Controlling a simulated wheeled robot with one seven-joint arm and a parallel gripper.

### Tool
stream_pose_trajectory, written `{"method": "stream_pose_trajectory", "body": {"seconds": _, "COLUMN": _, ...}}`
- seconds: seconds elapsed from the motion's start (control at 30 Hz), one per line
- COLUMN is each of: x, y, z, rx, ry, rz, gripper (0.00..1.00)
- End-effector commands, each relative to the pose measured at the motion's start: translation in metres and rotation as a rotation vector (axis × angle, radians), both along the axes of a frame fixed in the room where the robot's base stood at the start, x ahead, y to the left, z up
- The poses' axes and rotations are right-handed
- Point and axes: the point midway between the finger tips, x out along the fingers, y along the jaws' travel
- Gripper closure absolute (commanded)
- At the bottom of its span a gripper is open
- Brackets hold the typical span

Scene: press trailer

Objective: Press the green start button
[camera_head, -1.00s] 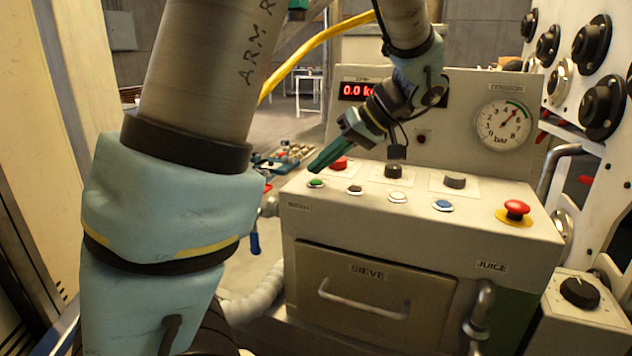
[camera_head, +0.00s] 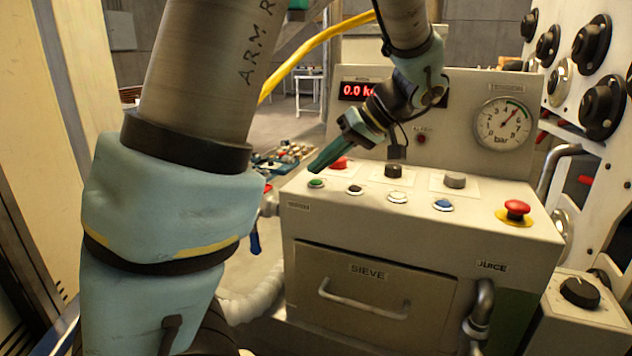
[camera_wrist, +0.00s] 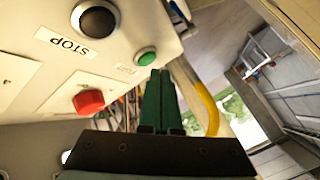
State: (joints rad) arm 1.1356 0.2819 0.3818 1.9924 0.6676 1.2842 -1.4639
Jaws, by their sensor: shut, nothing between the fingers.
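The green button (camera_head: 316,183) sits at the left end of the front row on the press panel's sloped top. In the wrist view the green button (camera_wrist: 146,57) has a pale ring and lies just beyond and slightly left of the fingertips. My gripper (camera_head: 312,170) is shut and empty, with its green fingers pointing down-left and their tips just above the green button. In the wrist view the closed fingers of my gripper (camera_wrist: 162,76) point toward the panel. I cannot tell whether the tips touch the button.
Close by are a red knob (camera_head: 339,163), a black button (camera_head: 354,190), a white button (camera_head: 397,197) and a blue button (camera_head: 443,205). A red mushroom button (camera_head: 516,209) is at the panel's right. A "STOP" label (camera_wrist: 68,45) shows in the wrist view. A yellow hose (camera_head: 312,57) runs behind my arm.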

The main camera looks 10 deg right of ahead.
Motion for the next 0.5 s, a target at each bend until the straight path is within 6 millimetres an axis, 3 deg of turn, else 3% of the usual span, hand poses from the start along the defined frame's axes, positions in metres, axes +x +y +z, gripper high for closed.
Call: {"method": "stream_pose_trajectory", "body": {"seconds": 0.5, "x": 0.0, "y": 0.0001, "z": -0.0078, "rx": 0.0, "ry": 0.0, "rz": 0.0, "gripper": 1.0}}
